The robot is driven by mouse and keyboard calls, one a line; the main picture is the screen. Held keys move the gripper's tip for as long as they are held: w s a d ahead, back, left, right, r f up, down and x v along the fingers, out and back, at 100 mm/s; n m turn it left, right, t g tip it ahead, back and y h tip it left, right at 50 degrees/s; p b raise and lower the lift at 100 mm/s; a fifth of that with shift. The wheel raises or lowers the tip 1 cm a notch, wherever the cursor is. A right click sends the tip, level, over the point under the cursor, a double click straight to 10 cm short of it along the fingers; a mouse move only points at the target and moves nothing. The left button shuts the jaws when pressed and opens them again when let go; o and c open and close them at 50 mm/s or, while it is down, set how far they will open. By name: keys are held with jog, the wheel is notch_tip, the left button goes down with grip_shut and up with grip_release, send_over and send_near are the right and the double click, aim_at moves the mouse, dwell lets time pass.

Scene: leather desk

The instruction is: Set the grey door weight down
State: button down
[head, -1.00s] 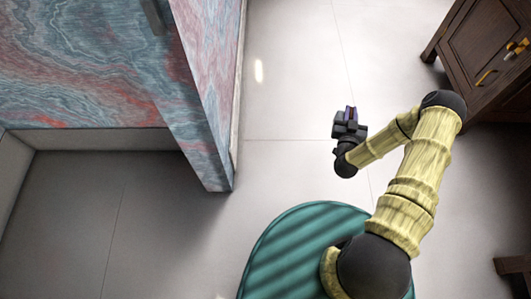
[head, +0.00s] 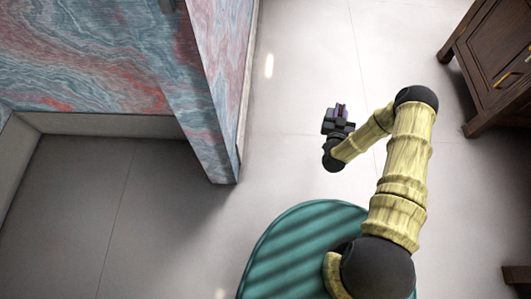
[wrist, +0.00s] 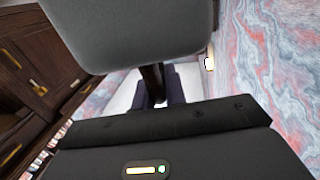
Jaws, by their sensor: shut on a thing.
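My gripper (head: 341,110) is held out over the pale floor in the head view, with dark purple fingers. In the wrist view my gripper (wrist: 158,92) is shut on a narrow dark brown strap or handle. This runs up to a large smooth grey body, the grey door weight (wrist: 130,35), which fills the top of that view. Only part of the weight shows there, and its far side is cut off by the frame. In the head view I cannot make out the grey body. I cannot tell whether the weight touches anything.
A tall marbled blue and red block (head: 95,60) stands at the left, its corner near my base. A dark wooden cabinet (head: 495,60) with brass handles stands at the upper right. Pale tiled floor (head: 300,60) lies open between them. A dark wooden piece (head: 517,275) shows at the lower right.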

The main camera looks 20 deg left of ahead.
jog(key=s+a+f+y+b, duration=0.1)
jog(key=a+f+b, duration=0.2)
jog(key=a, duration=0.6)
jog(key=s+a+f+n+y+b, duration=0.1)
jog(key=s+a+f+b, duration=0.1)
jog(key=a+f, duration=0.6)
jog(key=s+a+f+n+y+b, duration=0.1)
jog(key=a+f+b, duration=0.3)
jog(key=a, duration=0.5)
jog(key=shift+s+a+f+g, duration=0.3)
jog(key=shift+s+f, duration=0.05)
jog(key=shift+f, duration=0.6)
notch_tip(320, 180, down, 6)
jog(key=b, duration=0.3)
jog(key=shift+b, duration=0.4)
jog(key=shift+f, duration=0.1)
jog(key=shift+f+b, duration=1.3)
jog(key=shift+f, duration=0.55)
jog(key=shift+f, duration=0.15)
